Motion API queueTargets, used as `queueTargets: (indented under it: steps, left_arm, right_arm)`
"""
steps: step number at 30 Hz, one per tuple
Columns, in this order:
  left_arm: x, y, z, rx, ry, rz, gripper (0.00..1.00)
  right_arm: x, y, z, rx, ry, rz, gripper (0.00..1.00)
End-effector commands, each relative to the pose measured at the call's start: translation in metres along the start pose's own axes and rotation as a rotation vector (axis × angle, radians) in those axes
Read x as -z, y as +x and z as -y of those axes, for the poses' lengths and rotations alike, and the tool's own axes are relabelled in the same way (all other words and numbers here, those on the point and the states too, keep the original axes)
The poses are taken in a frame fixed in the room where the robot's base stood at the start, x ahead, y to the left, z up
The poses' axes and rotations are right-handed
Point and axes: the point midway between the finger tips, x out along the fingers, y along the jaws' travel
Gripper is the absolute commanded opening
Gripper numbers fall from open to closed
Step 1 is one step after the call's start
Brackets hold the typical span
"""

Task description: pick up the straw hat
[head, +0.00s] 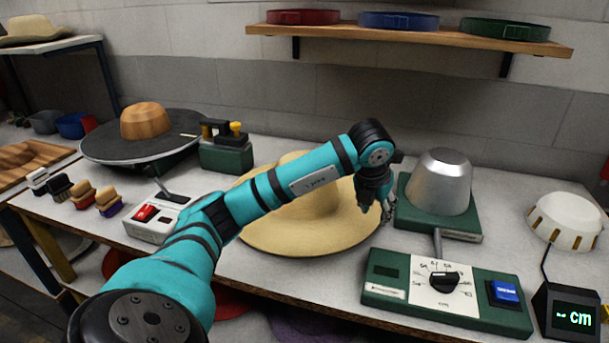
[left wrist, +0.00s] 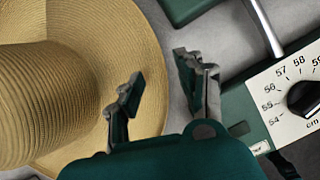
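The straw hat (head: 290,232) lies brim down on the table in the middle of the head view, its crown partly hidden behind my left arm. In the left wrist view the hat (left wrist: 45,100) fills the left side, crown and brim showing. My left gripper (head: 378,207) is at the right edge of the brim, pointing down. In the left wrist view my left gripper (left wrist: 160,76) has its fingers apart with nothing held between them. One finger overlaps the brim and the other is over the grey table beyond its edge. I cannot tell whether either touches. My right gripper is not in view.
A metal hat block (head: 440,182) on a green base stands close right of the gripper. A green dial box (head: 445,290) is in front of it. A black stand with a wooden block (head: 146,122), a switch box (head: 155,219) and several brushes are at left.

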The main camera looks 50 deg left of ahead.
Motion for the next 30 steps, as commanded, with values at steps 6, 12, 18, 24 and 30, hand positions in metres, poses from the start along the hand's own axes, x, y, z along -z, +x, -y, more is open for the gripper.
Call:
queueTargets:
  steps: [6,12,18,24,30]
  left_arm:
    - [0.0,0.015,0.0,0.0,0.0,-0.003,0.38]
    - [-0.001,0.046,0.0,0.001,0.0,-0.005,0.38]
    - [-0.001,0.059,0.0,0.001,0.001,0.0,0.38]
    - [-0.001,0.059,0.0,0.001,0.001,0.0,0.34]
    - [-0.001,0.058,0.0,0.001,0.001,0.0,0.08]
  right_arm:
    - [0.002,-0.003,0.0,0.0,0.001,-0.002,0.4]
    - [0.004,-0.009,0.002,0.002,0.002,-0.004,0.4]
    - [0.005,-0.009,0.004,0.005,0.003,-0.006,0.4]
    - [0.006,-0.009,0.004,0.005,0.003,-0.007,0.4]
    - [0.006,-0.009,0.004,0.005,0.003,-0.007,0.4]
